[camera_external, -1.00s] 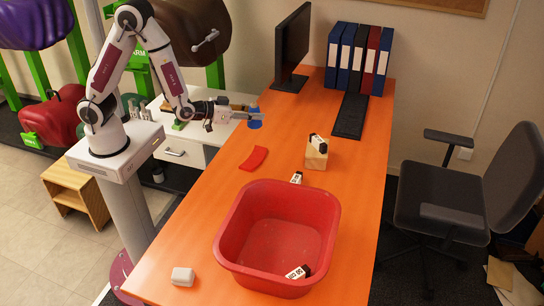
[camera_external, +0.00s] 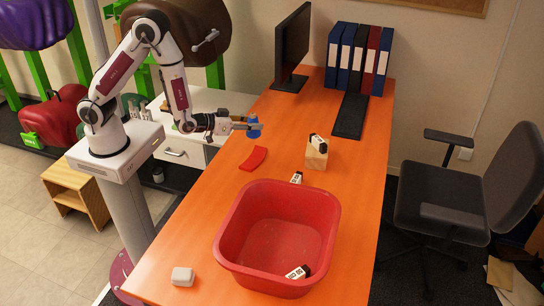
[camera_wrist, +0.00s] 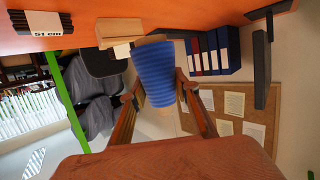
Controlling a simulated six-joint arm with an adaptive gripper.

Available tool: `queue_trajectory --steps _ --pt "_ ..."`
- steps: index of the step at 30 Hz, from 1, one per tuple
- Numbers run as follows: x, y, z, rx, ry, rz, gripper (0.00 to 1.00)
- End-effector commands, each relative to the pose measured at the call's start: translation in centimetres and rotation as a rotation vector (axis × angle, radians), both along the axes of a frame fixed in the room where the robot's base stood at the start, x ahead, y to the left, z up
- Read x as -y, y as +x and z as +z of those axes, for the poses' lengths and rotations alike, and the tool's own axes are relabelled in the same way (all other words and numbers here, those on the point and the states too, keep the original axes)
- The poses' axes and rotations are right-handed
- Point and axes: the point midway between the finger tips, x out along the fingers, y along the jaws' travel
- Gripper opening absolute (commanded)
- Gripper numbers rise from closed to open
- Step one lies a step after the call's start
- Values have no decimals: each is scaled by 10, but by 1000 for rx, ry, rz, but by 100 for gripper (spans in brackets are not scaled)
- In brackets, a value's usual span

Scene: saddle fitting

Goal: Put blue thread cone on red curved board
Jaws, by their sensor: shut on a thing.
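The blue thread cone (camera_external: 254,127) is at my gripper's fingertips, above the orange table's left edge area. In the wrist view the ribbed blue cone (camera_wrist: 157,73) sits between the two fingers, its wider end toward the top of the picture. My gripper (camera_external: 250,127) is shut on the cone; the fingers also show in the wrist view (camera_wrist: 160,90). The red curved board (camera_external: 253,158) lies flat on the table, below the cone in the picture, with nothing on it. The cone is apart from the board.
A wooden block (camera_external: 316,157) bearing another such item is right of the board. A white box (camera_external: 182,276), monitor (camera_external: 293,45) and keyboard (camera_external: 350,115) also occupy the table.

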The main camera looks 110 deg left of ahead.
Motion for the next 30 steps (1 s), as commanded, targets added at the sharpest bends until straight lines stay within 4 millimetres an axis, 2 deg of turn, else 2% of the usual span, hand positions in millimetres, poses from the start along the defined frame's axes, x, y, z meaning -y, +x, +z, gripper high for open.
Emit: queue_trajectory --steps 8,24,30 --pt "0 0 -4 -1 1 0 7" --pt "0 0 -51 -2 -1 1 7" --pt "0 0 -58 1 0 0 7"
